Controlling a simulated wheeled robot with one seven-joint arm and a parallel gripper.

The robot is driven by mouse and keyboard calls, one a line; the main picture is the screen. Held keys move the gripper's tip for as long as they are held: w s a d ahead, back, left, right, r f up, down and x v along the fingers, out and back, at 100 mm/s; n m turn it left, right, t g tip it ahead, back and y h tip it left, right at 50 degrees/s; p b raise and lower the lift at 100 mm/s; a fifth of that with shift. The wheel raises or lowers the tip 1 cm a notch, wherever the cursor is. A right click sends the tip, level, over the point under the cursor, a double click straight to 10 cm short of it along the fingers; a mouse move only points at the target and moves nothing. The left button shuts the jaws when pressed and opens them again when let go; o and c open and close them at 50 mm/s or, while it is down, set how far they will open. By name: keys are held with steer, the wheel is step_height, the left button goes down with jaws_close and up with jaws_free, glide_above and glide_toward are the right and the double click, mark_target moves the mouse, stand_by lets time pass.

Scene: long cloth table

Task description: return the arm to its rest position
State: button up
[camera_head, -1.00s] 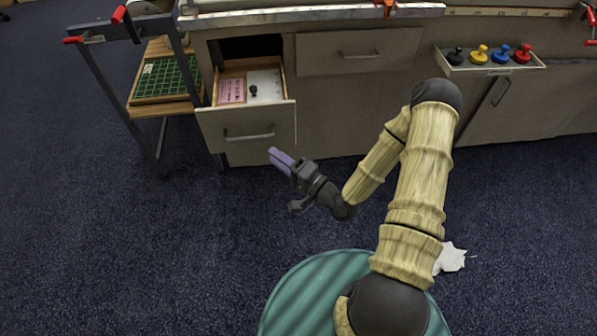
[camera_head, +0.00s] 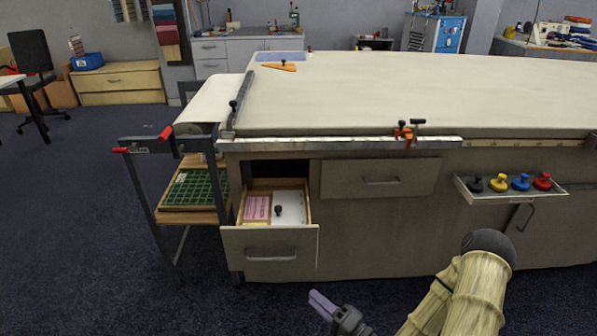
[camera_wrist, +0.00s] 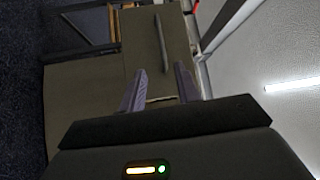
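My arm (camera_head: 474,295) shows at the bottom right of the head view, bent, with its wrist low in front of the table. My gripper (camera_head: 322,303) is at the bottom edge of that view, in front of and below the open drawer, touching nothing there. In the wrist view its two purple fingers (camera_wrist: 159,90) stand apart with nothing between them. Beyond them are a drawer front and its handle (camera_wrist: 160,40). Most of my arm's lower part is out of the head view.
The long cloth table (camera_head: 400,95) stands ahead. Its left drawer (camera_head: 270,250) is pulled out, holding a pink card and a white piece with a dark knob. A shelf of colored knobs (camera_head: 520,190) juts out at right. A green-gridded tray (camera_head: 195,188) sits at left. Floor is clear at left.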

step_height(320, 180, down, 4)
steer(key=w+d+f+n+g+h, duration=0.1)
steer(key=w+d+n+g+h, duration=0.1)
steer(key=n+g+h, duration=0.4)
steer(key=s+d+r+n+g+h, duration=0.2)
steer(key=d+r+n+g+h, duration=0.1)
steer(key=d+r+h, duration=0.35)
steer(key=s+a+r+m+g+p, duration=0.1)
steer(key=s+r+g, duration=0.2)
steer(key=s+r, duration=0.7)
step_height(320, 180, up, 30)
steer(key=w+p, duration=0.2)
steer(key=p, duration=2.6)
steer(key=shift+w+a+f+h, duration=0.15)
steer(key=shift+f+h, duration=0.1)
steer(key=shift+h, duration=0.1)
